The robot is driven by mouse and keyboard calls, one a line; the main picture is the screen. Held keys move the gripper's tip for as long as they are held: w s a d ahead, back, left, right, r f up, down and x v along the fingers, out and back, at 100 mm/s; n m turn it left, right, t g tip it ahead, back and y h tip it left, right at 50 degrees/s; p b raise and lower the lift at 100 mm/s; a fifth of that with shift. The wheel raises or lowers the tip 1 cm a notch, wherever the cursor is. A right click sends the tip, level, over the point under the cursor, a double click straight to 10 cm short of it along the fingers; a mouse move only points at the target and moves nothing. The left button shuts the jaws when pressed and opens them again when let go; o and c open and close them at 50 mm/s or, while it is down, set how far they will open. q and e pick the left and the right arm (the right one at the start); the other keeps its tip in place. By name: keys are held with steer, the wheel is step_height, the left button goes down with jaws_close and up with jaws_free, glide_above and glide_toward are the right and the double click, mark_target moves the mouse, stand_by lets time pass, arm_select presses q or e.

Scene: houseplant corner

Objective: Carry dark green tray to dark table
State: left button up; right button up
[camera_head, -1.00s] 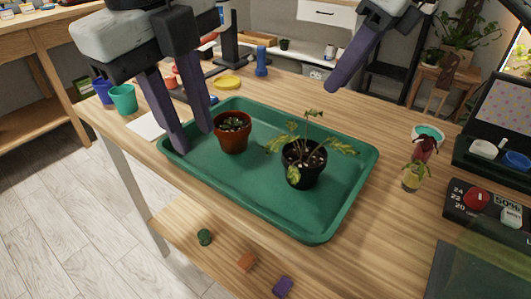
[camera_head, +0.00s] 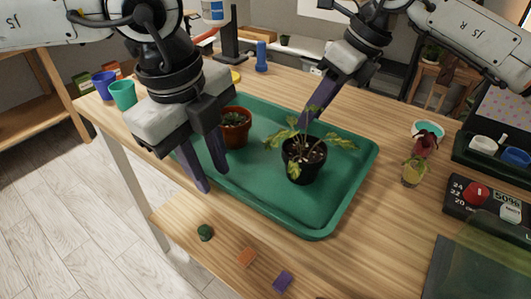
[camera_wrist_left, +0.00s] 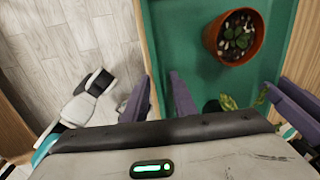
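The dark green tray (camera_head: 318,232) lies on the wooden table. It carries a brown pot with a small succulent (camera_head: 236,136) and a black pot with a drooping leafy plant (camera_head: 303,168). My left gripper (camera_head: 212,182) points down at the tray's near left edge, fingers apart. In the left wrist view the tray rim (camera_wrist_left: 153,50) runs between these fingers (camera_wrist_left: 160,98). I cannot tell whether they touch it. My right gripper (camera_head: 308,112) reaches down behind the leafy plant, near the tray's far side; its fingertips are partly hidden. I cannot make out a dark table.
A teal cup (camera_head: 123,95) and a purple cup (camera_head: 103,85) stand at the left.

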arm_select(q)
steer(key=shift+f, duration=0.15)
arm_select(e)
steer(key=shift+a+f, duration=0.1)
steer(key=shift+f, duration=0.1)
arm_select(q)
jaws_close()
arm_select(e)
jaws_close()
steer(key=shift+r, duration=0.15)
